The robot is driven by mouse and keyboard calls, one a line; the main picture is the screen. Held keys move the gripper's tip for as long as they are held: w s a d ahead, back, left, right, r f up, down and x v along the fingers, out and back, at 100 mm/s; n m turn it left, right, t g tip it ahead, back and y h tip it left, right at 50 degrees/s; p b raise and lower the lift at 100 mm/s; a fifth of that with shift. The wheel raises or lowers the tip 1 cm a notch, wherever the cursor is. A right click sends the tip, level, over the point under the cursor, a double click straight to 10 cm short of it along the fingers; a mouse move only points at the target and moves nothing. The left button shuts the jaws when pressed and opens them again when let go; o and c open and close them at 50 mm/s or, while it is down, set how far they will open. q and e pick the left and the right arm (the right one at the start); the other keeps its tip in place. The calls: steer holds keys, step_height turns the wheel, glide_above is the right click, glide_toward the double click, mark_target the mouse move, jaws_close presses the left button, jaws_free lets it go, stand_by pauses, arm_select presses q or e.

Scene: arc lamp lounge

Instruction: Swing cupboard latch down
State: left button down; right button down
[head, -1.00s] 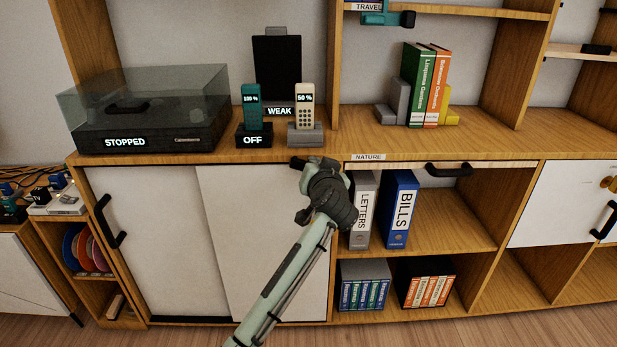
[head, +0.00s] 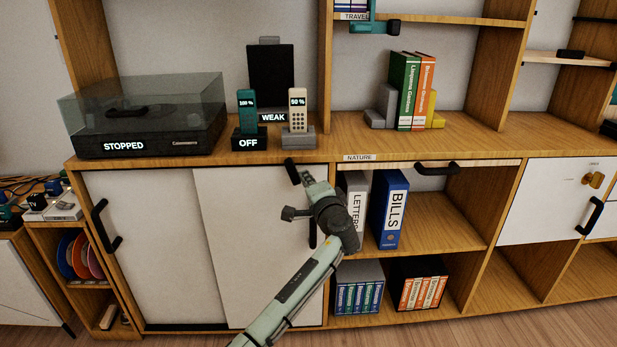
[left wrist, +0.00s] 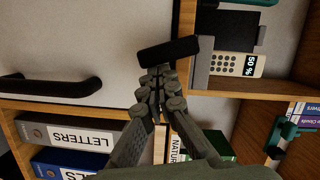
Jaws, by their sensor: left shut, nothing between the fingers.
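The cupboard latch (head: 291,171) is a short black bar at the top of the white sliding-door cupboard (head: 255,255). In the head view it points down, slightly slanted, over the door's upper edge. In the left wrist view the latch (left wrist: 168,51) lies across the picture just beyond my fingertips. My left gripper (head: 303,178) is shut and empty, just right of the latch. In the left wrist view the fingertips (left wrist: 157,72) are at or very near the bar; I cannot tell whether they touch. My right gripper is not in view.
A black door handle (left wrist: 50,88) is near my fingers; my arm partly covers it in the head view. Binders (head: 391,212) stand on the open shelf to the right. Handsets (head: 298,112) and a turntable (head: 150,120) stand on the top above.

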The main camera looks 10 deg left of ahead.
arm_select(q)
steer(key=m, duration=0.1)
steer(key=a+f+m, duration=0.1)
steer(key=m, duration=0.1)
steer(key=shift+s+t, duration=0.15)
steer(key=shift+t, duration=0.25)
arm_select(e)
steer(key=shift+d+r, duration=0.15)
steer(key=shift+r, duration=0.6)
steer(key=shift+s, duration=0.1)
arm_select(q)
steer(key=shift+d+b, duration=0.1)
steer(key=shift+b, duration=0.2)
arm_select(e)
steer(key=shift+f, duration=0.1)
